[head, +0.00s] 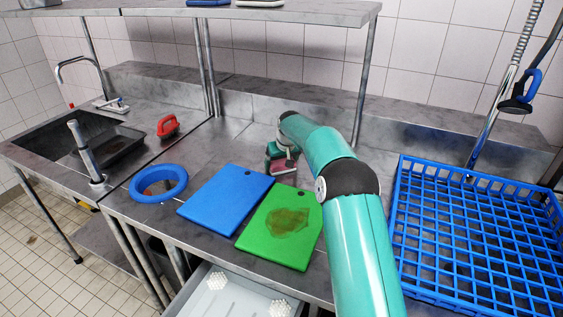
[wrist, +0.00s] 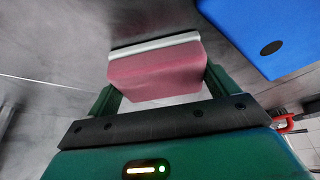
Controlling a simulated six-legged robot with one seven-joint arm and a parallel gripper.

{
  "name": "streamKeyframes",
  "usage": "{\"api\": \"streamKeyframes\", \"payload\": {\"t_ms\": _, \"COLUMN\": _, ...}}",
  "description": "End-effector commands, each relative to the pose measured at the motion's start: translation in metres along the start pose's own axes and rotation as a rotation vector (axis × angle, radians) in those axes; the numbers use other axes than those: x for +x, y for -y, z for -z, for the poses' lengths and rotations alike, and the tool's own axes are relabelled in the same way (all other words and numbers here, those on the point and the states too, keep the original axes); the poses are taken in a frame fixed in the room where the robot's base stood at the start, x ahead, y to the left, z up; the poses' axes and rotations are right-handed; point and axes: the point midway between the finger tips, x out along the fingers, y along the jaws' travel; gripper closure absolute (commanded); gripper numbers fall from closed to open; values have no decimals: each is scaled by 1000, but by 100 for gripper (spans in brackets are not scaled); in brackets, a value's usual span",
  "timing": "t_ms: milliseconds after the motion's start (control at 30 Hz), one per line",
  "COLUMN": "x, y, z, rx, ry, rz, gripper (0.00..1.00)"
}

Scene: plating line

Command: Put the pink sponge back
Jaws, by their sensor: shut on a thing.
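The pink sponge (wrist: 155,72) has a pale layer along its far side. In the wrist view it sits between the two green fingers of my gripper (wrist: 160,82), which is shut on it. In the head view the sponge (head: 283,166) shows partly below my gripper (head: 279,155), behind the green cutting board (head: 276,248). The green board has a brownish stain (head: 288,221). I cannot tell whether the sponge touches the steel counter (head: 231,133).
A blue cutting board (head: 226,198) and blue ring (head: 158,197) lie left of the green board. A red-handled object (head: 167,124) stands near the sink (head: 116,151). A blue rack (head: 402,215) fills the right. An open drawer (head: 215,307) is below; a shelf (head: 290,12) hangs above.

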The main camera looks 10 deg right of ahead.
Motion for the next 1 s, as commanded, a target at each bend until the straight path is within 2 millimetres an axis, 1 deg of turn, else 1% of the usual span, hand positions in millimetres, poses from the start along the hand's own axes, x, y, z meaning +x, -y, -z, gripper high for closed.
{"api": "streamKeyframes", "payload": {"t_ms": 200, "x": 1, "y": 0, "z": -1, "rx": 0, "ry": 1, "rz": 0, "gripper": 39}}
{"api": "streamKeyframes", "payload": {"t_ms": 233, "x": 1, "y": 0, "z": -1, "rx": 0, "ry": 1, "rz": 0, "gripper": 11}}
{"api": "streamKeyframes", "payload": {"t_ms": 300, "x": 1, "y": 0, "z": -1, "rx": 0, "ry": 1, "rz": -1, "gripper": 0}}
{"api": "streamKeyframes", "payload": {"t_ms": 567, "x": -1, "y": 0, "z": 0, "rx": 0, "ry": 0, "rz": -1, "gripper": 0}}
{"api": "streamKeyframes", "payload": {"t_ms": 667, "x": -9, "y": -1, "z": 1, "rx": 0, "ry": -1, "rz": -1, "gripper": 0}}
{"api": "streamKeyframes", "payload": {"t_ms": 767, "x": -24, "y": -1, "z": 1, "rx": 0, "ry": -1, "rz": -1, "gripper": 0}}
{"api": "streamKeyframes", "payload": {"t_ms": 1000, "x": -77, "y": -1, "z": 1, "rx": 0, "ry": -3, "rz": -3, "gripper": 0}}
